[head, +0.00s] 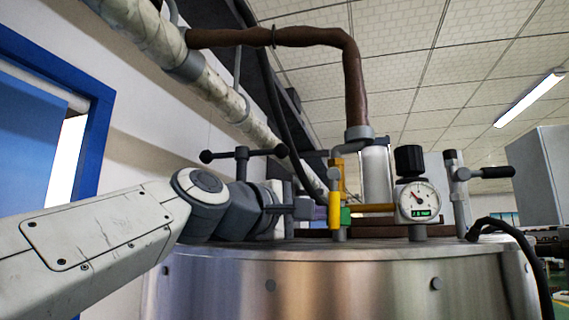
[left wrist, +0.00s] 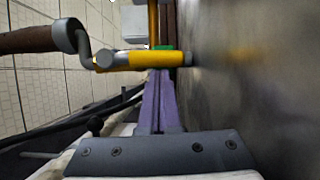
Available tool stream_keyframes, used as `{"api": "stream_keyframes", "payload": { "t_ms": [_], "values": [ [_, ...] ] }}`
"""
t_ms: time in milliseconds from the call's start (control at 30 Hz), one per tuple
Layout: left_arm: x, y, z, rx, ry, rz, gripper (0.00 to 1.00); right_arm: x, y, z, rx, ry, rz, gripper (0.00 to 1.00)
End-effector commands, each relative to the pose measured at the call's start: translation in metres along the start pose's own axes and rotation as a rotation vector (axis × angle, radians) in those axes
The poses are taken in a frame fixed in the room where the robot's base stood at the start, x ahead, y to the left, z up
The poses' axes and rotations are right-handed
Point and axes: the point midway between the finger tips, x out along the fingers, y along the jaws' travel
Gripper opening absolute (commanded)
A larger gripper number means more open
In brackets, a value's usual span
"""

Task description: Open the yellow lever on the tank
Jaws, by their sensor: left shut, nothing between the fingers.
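The steel tank (head: 330,285) fills the lower middle of the head view. The yellow lever (head: 334,212) stands upright above its rim, beside a small green part. My left gripper (head: 308,208) comes in from the left; its tips are just left of the lever, and contact is unclear. In the left wrist view the yellow lever (left wrist: 150,59) lies across the picture beyond the tips of my left gripper (left wrist: 160,76). The fingers are shut together and hold nothing. My right gripper is not in view.
A round gauge (head: 417,203) and a grey valve with a black handle (head: 457,190) stand right of the lever. A brown pipe (head: 354,85) rises behind. A dark T-shaped handle (head: 242,158) is close behind my left gripper. A black hose (head: 530,255) hangs at the right.

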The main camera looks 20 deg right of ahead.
Motion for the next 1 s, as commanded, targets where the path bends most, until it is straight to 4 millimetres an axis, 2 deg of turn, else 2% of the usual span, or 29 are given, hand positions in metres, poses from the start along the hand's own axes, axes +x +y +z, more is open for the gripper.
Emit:
{"api": "stream_keyframes", "payload": {
  "t_ms": [467,567,700,733,800,1000],
  "values": [
    [0.000,-0.001,-0.001,-0.002,-0.003,-0.002,0.00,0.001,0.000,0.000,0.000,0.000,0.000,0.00],
    [-0.002,-0.001,-0.008,-0.002,-0.003,-0.001,0.00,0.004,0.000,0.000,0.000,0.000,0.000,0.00],
    [-0.009,0.001,-0.028,-0.002,-0.005,0.001,0.00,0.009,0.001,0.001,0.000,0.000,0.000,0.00],
    [-0.012,0.001,-0.031,-0.003,-0.007,0.001,0.00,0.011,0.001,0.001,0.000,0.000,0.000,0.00],
    [-0.033,-0.001,-0.028,0.001,-0.009,0.005,0.00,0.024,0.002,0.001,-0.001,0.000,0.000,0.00],
    [-0.075,0.002,-0.027,-0.001,-0.011,0.002,0.00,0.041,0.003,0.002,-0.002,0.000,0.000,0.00]
  ]
}}
